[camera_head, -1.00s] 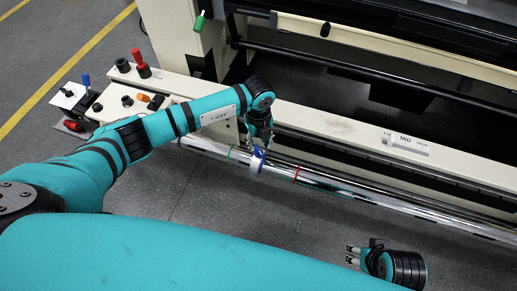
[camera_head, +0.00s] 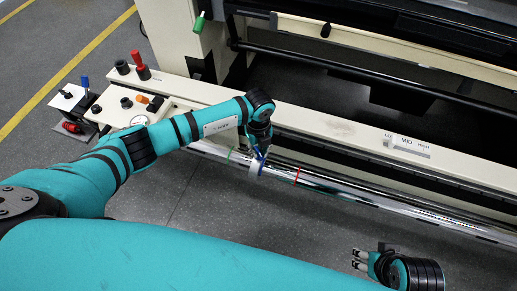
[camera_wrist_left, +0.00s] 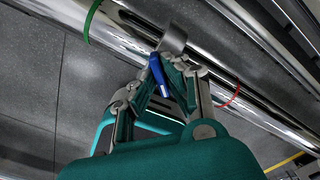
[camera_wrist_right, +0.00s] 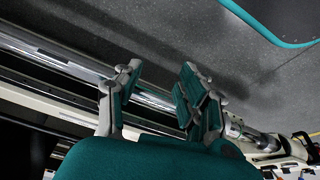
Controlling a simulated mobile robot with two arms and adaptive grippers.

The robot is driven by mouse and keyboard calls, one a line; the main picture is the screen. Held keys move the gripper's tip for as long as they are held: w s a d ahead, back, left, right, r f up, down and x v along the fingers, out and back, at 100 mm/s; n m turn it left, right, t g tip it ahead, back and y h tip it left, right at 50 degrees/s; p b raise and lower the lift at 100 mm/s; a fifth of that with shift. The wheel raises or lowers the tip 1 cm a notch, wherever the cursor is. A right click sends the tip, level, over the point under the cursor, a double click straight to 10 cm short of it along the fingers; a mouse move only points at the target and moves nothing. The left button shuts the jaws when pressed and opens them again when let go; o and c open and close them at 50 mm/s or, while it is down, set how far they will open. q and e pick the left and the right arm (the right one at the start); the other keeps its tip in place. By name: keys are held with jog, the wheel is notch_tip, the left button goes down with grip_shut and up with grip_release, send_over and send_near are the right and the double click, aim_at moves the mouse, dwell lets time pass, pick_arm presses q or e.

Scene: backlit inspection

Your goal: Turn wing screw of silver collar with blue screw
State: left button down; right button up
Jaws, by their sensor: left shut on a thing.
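The silver collar (camera_head: 256,169) sits around the chrome bar (camera_head: 345,192), between a green ring (camera_head: 231,153) and a red ring (camera_head: 296,175). In the left wrist view the collar (camera_wrist_left: 174,38) shows clearly, with its blue wing screw (camera_wrist_left: 157,72) pointing toward my gripper. My left gripper (camera_wrist_left: 160,82) is shut on the blue screw, its fingers on both sides of it. In the head view the left gripper (camera_head: 259,147) is just above the collar. My right gripper (camera_head: 358,259) is at the lower right, apart from the bar; its fingers (camera_wrist_right: 158,85) are spread and empty.
A long cream rail (camera_head: 340,132) of the machine runs behind the bar. A control panel with knobs (camera_head: 127,103) stands at the left, and a small box with a blue lever (camera_head: 75,101) beside it. The grey floor (camera_head: 200,195) in front of the bar is clear.

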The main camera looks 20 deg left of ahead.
pick_arm(q)
jog(key=shift+m, duration=2.1)
jog(key=m, duration=0.2)
jog(key=shift+m, duration=0.8)
pick_arm(e)
jog(key=shift+w+f, duration=0.15)
jog(key=shift+f, duration=0.3)
jog(key=shift+a+r, duration=0.1)
jog(key=shift+r, duration=0.05)
pick_arm(q)
jog(key=c, duration=1.4)
grip_release()
jog(key=shift+r, duration=0.1)
pick_arm(e)
jog(key=shift+f, duration=0.2)
